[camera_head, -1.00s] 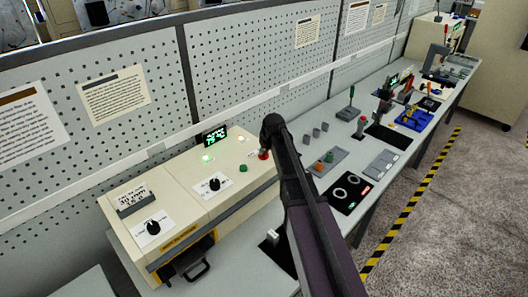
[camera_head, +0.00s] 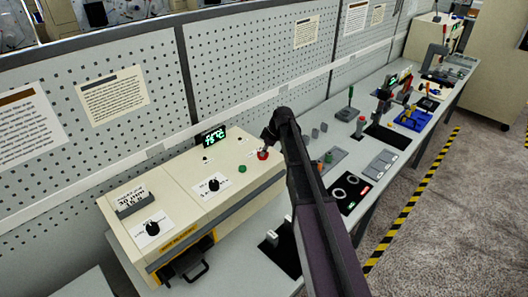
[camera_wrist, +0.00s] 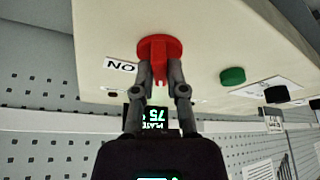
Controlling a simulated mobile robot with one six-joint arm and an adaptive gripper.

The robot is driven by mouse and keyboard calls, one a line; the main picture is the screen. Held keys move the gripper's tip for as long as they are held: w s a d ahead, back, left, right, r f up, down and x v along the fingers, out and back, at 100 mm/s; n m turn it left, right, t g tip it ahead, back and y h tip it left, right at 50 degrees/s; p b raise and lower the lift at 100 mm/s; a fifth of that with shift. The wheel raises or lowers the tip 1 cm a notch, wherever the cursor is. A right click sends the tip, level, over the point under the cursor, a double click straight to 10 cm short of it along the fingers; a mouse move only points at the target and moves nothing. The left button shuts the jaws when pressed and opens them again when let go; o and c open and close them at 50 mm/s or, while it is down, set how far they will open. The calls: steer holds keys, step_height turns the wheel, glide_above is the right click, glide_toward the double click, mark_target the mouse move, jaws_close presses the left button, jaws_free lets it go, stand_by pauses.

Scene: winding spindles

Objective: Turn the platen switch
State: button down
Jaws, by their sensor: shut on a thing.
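The red switch knob (camera_head: 263,155) sits at the right end of the cream machine's top. In the wrist view it is a red round base (camera_wrist: 159,46) with a raised bar across it, beside a label (camera_wrist: 120,66) that reads "ON" upside down. My gripper (camera_wrist: 160,84) is shut on the bar, one finger on each side. In the head view my gripper (camera_head: 265,144) is at the knob, partly hidden by my arm.
A green button (camera_head: 242,169) and a black dial (camera_head: 214,184) sit left of the knob. A small green-lit display (camera_head: 213,136) stands behind. Trays and tools line the bench to the right. A pegboard wall rises behind.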

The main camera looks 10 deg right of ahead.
steer(key=shift+n, duration=0.6)
steer(key=c, duration=0.7)
jaws_free()
steer(key=shift+m, duration=0.5)
